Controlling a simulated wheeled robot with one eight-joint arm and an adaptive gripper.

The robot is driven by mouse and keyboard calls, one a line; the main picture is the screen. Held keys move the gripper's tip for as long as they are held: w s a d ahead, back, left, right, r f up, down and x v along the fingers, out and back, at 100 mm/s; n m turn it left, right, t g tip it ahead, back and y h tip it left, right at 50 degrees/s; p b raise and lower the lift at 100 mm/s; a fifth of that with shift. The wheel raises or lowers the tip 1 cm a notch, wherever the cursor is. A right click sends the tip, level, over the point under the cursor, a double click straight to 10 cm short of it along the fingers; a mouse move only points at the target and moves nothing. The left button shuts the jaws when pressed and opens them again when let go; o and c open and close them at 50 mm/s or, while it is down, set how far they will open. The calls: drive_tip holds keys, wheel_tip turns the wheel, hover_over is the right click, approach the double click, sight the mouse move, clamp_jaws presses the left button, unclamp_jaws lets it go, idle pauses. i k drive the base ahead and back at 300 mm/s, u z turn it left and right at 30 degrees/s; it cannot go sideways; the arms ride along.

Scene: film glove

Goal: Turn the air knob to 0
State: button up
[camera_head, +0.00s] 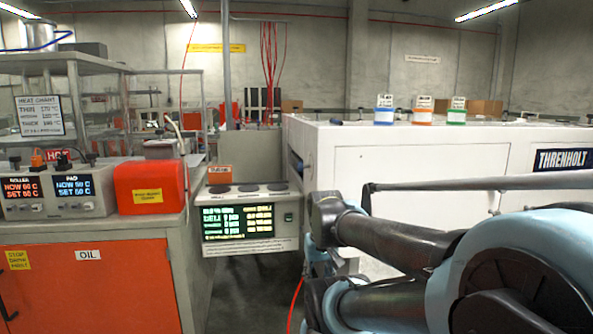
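I cannot make out a knob marked as air. A pale control box (248,239) stands left of centre, with a lit green and yellow text screen (237,221) too small to read fully. Several dark round discs (248,188) sit on its top; I cannot tell whether they are knobs. My arm (390,240) comes in from the right and bends near the middle, just right of this box. My gripper cannot be made out; the arm's far end is hidden behind its own links.
Two controllers, roller (35,194) and pad (78,191), sit on the left bench beside a red box (149,187). An orange cabinet (95,290) is below. A long white machine (420,160) fills the right. A narrow floor gap (243,295) lies below the control box.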

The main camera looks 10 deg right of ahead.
sight(300, 166)
drive_tip(key=z, duration=1.3)
drive_tip(key=k, duration=1.45)
drive_tip(key=u, duration=1.25)
drive_tip(key=i, duration=1.05)
